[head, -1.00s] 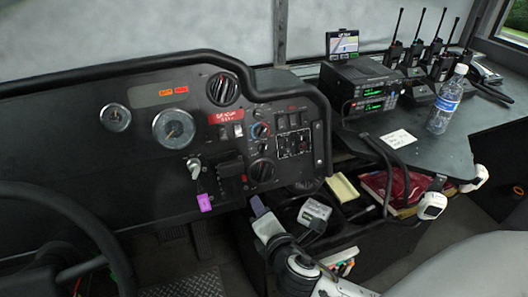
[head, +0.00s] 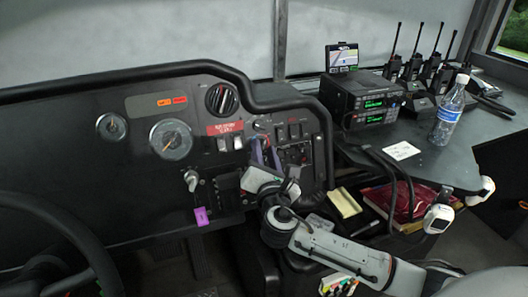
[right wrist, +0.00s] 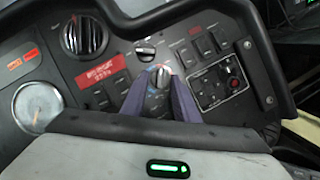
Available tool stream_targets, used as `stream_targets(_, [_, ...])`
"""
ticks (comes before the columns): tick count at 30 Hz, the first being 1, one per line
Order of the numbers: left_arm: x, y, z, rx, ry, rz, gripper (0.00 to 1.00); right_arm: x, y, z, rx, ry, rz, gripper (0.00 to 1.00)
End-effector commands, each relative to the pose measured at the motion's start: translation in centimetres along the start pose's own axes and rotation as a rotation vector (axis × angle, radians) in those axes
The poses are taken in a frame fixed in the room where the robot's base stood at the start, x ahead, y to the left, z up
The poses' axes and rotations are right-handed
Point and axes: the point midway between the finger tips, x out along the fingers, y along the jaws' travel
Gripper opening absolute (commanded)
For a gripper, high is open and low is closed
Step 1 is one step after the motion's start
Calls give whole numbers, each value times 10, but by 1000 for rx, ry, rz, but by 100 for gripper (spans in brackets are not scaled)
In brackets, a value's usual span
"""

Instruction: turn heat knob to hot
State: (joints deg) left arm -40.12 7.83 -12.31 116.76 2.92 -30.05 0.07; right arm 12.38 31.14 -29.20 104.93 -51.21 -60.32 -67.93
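The heat knob (right wrist: 158,76), a small round dial with red and blue marks, sits on the black dashboard panel in the right wrist view. My right gripper (right wrist: 159,86) has its two purple fingers apart, one on each side of this knob. Whether the fingers touch it I cannot tell. In the head view my right gripper (head: 264,150) is up against the panel and largely hides the knob. My left gripper is not in view.
Another small knob (right wrist: 145,50) lies just above the heat knob. A large black dial (head: 222,98), rocker switches (right wrist: 206,45) and a gauge (head: 171,139) surround it. A key with a purple tag (head: 201,217) hangs at left. The steering wheel (head: 62,227) is lower left.

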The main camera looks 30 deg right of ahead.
Motion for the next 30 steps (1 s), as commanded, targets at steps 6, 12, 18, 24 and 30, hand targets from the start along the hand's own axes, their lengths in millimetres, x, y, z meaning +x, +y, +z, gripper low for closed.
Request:
stream_targets(6, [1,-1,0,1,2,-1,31,5,0,0,0,-1,0,27])
stream_targets(12, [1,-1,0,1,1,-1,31,5,0,0,0,0,0,16])
stream_targets(18, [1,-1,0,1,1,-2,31,5,0,0,0,0,-1,0])
stream_targets(24, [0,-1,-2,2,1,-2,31,5,0,0,14,1,-7,0])
stream_targets(30, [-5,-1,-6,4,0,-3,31,4,2,1,83,2,-38,0])
